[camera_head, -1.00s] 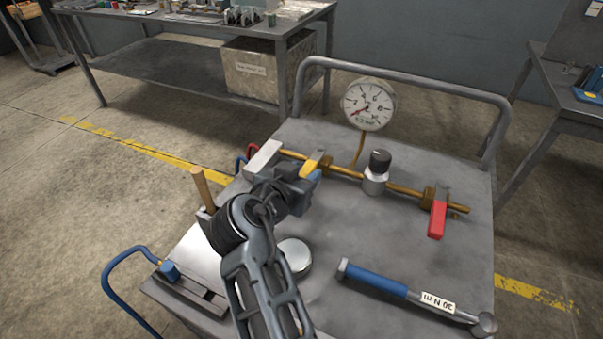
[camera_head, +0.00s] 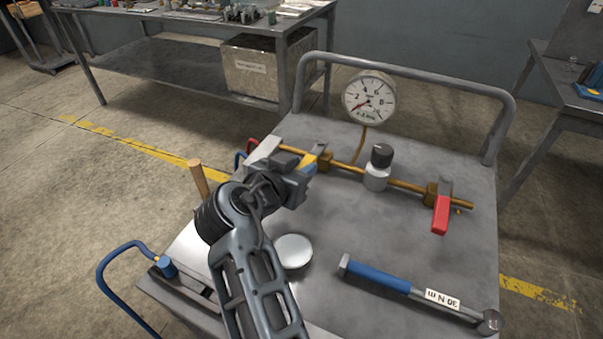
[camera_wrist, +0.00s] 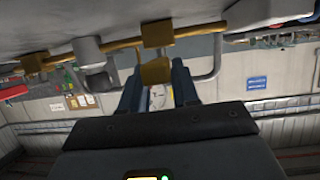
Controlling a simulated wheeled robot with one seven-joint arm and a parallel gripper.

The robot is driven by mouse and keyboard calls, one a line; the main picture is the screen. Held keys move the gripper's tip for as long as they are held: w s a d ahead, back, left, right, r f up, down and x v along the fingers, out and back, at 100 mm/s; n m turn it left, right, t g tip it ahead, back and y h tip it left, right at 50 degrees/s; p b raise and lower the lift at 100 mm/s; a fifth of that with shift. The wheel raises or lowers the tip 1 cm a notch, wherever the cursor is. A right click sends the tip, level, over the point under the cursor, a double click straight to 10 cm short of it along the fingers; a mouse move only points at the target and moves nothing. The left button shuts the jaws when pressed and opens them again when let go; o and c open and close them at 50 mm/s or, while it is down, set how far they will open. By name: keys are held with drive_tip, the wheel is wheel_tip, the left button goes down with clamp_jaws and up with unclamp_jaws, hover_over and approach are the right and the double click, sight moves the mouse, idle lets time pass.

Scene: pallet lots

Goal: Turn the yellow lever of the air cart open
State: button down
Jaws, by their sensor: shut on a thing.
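The air cart (camera_head: 400,240) is a grey trolley with a brass pipe (camera_head: 410,187) running across its top. The yellow lever (camera_head: 308,161) sits on a brass valve near the left part of the pipe, and my gripper partly hides it. My gripper (camera_head: 303,172) is shut on the yellow lever. In the wrist view the lever (camera_wrist: 155,72) shows as a yellow block between the two fingers, below the brass valve body (camera_wrist: 157,34). A round pressure gauge (camera_head: 369,98) stands behind the pipe, its red needle pointing to the lower left.
A red lever (camera_head: 440,214) hangs at the pipe's right end. A black-topped knob (camera_head: 381,157) stands mid-pipe. A blue-handled torque wrench (camera_head: 400,285) lies at the front right, a round silver disc (camera_head: 293,251) beside my arm. A wooden handle (camera_head: 198,179) rises at left.

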drive_tip(key=shift+w+a+f+m+g+h+b, duration=0.25)
drive_tip(key=shift+a+m+h+b, duration=0.2)
drive_tip(key=shift+b, duration=0.65)
drive_tip(key=shift+w+a+f+m+g+h+b, duration=0.1)
drive_tip(key=shift+a+m+g+h+b, duration=0.25)
drive_tip(key=shift+b, duration=0.7)
drive_tip(key=shift+w+a+r+m+h+b, duration=0.15)
drive_tip(key=shift+r+m+h+b, duration=0.2)
drive_tip(key=shift+b, duration=0.3)
drive_tip(key=c, duration=0.9)
unclamp_jaws()
drive_tip(key=shift+v, duration=3.9)
drive_tip(key=shift+c, duration=0.4)
